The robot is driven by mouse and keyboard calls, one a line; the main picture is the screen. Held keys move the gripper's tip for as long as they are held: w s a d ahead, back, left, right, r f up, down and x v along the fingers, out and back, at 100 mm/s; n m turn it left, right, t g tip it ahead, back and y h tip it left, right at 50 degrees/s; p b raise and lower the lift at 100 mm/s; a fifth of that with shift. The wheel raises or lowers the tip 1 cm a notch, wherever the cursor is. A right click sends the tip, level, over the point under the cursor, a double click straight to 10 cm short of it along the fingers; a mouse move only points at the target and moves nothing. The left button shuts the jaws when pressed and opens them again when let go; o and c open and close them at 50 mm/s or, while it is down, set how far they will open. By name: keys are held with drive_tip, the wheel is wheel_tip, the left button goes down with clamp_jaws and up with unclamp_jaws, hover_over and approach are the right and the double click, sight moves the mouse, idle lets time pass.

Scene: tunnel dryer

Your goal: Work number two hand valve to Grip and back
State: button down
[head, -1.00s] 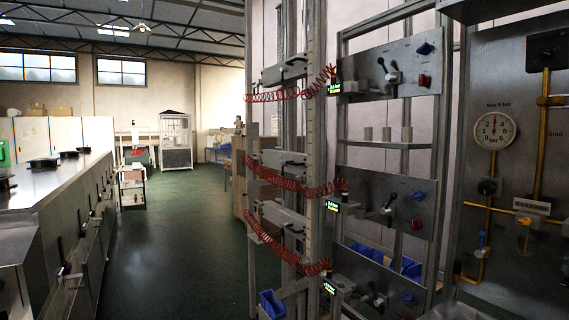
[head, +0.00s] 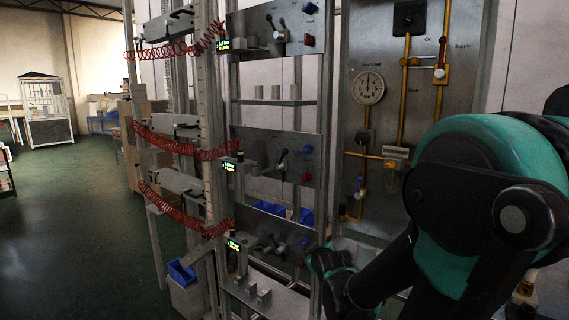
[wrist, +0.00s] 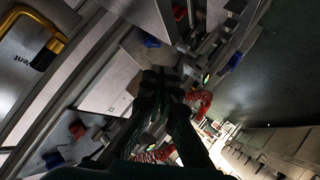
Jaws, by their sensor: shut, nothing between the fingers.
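Three grey valve panels are stacked on a metal frame in the head view. The top panel (head: 255,22) has a black-handled hand valve (head: 277,32), a blue knob and a red knob. The middle panel (head: 262,146) has a similar hand valve (head: 281,160), with blue and red knobs. The bottom panel (head: 262,222) has a hand valve (head: 268,245), close to my arm. Which valve is number two, I cannot read. My gripper (wrist: 163,78) shows dark in the wrist view, shut and empty.
Red coiled hoses (head: 180,143) hang left of the panels. A shelf with grey cylinders (head: 275,92) sits between the top and middle panels. A gauge board with a dial (head: 368,88) and yellow pipes stands to the right. A blue bin (head: 181,271) is low left.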

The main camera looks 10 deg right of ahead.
sight(283, 157)
drive_tip(key=w+a+r+n+t+y, duration=0.1)
drive_tip(key=w+a+r+n+t, duration=0.1)
drive_tip(key=r, duration=0.7)
drive_tip(key=w+a+r+n+t+y, duration=0.2)
drive_tip(key=w+r+n+t, duration=0.2)
drive_tip(key=r+n+t, duration=0.3)
wheel_tip(283, 157, up, 3)
drive_tip(key=shift+w+a+r+t, duration=0.1)
drive_tip(key=shift+w+a+t, duration=0.1)
drive_tip(key=shift+w+t, duration=0.25)
drive_tip(key=x, duration=1.4)
drive_tip(key=shift+n, duration=0.3)
